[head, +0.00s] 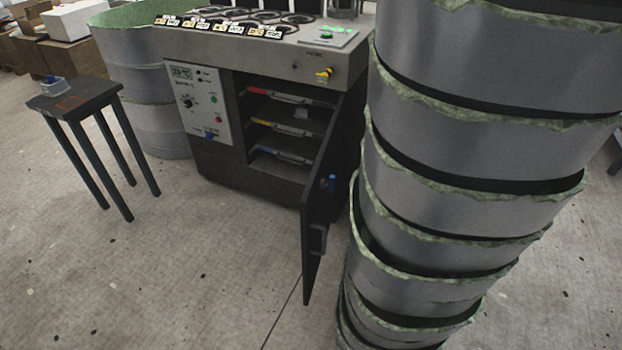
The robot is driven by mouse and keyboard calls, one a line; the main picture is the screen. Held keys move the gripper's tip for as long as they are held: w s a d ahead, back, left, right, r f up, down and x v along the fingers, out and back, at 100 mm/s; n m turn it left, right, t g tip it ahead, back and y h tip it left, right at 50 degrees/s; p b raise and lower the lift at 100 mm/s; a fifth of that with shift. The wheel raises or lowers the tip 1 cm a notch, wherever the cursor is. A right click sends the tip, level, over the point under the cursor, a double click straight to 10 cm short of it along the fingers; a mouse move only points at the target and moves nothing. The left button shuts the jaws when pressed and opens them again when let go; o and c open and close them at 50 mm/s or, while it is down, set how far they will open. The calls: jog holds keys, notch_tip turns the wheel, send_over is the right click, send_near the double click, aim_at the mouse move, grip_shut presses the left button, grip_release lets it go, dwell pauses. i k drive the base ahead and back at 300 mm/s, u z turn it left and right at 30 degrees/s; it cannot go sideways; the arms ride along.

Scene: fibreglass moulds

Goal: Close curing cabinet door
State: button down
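The curing cabinet (213,171) stands at the upper middle of the head view, with a control panel (200,108) on its left front. Its dark door (317,215) is open. It swings out toward me from the right side of the opening and shows nearly edge-on. Inside the cabinet are shelves with red, yellow and blue marked trays (287,127). My gripper is not in view.
A tall stack of grey rings with green ragged rims (460,165) stands right of the door, hiding the floor behind. A small dark stool (77,100) stands at the left. More grey drums (150,95) stand behind it. The floor in front is clear.

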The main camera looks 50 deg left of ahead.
aim_at(317, 207)
jog(key=u, duration=2)
jog(key=i, duration=0.5)
jog(key=u, duration=0.25)
jog(key=k, duration=1.25)
jog(key=i, duration=0.5)
jog(key=z, duration=0.05)
